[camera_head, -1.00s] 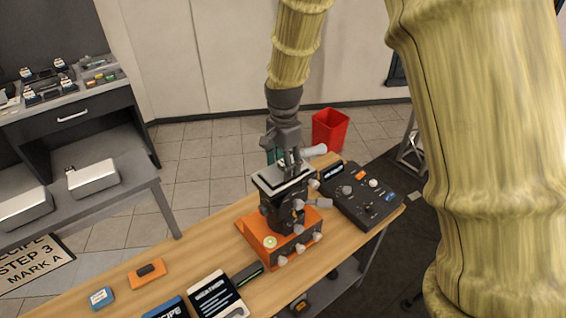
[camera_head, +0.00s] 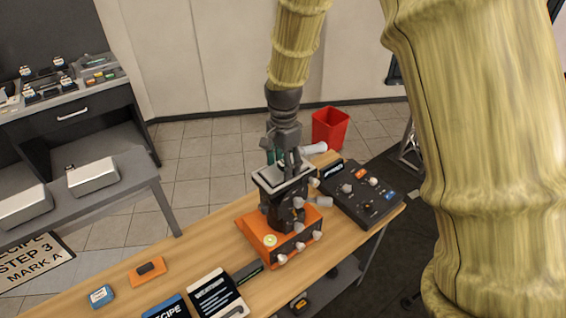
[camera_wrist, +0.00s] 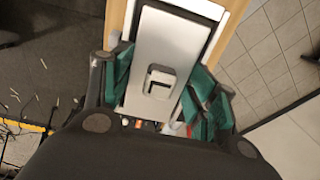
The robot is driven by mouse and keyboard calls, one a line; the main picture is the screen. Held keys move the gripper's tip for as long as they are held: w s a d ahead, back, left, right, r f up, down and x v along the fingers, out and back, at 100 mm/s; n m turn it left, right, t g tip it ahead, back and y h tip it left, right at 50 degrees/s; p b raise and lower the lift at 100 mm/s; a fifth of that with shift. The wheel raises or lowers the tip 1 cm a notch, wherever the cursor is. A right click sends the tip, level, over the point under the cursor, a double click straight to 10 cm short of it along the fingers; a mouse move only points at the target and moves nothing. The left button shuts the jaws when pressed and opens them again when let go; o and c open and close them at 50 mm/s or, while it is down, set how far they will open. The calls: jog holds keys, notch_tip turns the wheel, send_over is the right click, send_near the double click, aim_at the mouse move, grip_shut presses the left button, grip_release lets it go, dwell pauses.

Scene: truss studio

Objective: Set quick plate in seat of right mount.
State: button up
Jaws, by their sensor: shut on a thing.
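The quick plate (camera_head: 269,182) is a pale flat plate with a dark rim, at the top of the dark mount (camera_head: 283,217) in the head view. The mount stands on an orange base (camera_head: 258,240) with several pale knobs. My gripper (camera_head: 288,163) points down over the plate and is shut on it. In the wrist view the plate (camera_wrist: 167,45) lies between the green finger pads of my gripper (camera_wrist: 160,84), with a small square grip (camera_wrist: 160,83) in its middle. The mount's seat is hidden beneath the plate; I cannot tell whether they touch.
A black control box (camera_head: 362,194) stands close to the right of the mount. A dark card (camera_head: 216,296), an orange block (camera_head: 147,271) and a blue block (camera_head: 101,297) lie on the wooden bench (camera_head: 190,262) at left. A red bin (camera_head: 329,128) stands on the floor behind.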

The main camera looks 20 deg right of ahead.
jog(key=shift+s+f, duration=0.1)
jog(key=shift+f, duration=0.15)
dwell(0.6)
jog(key=o, duration=1.1)
jog(key=shift+o, duration=0.2)
jog(key=shift+r, duration=0.1)
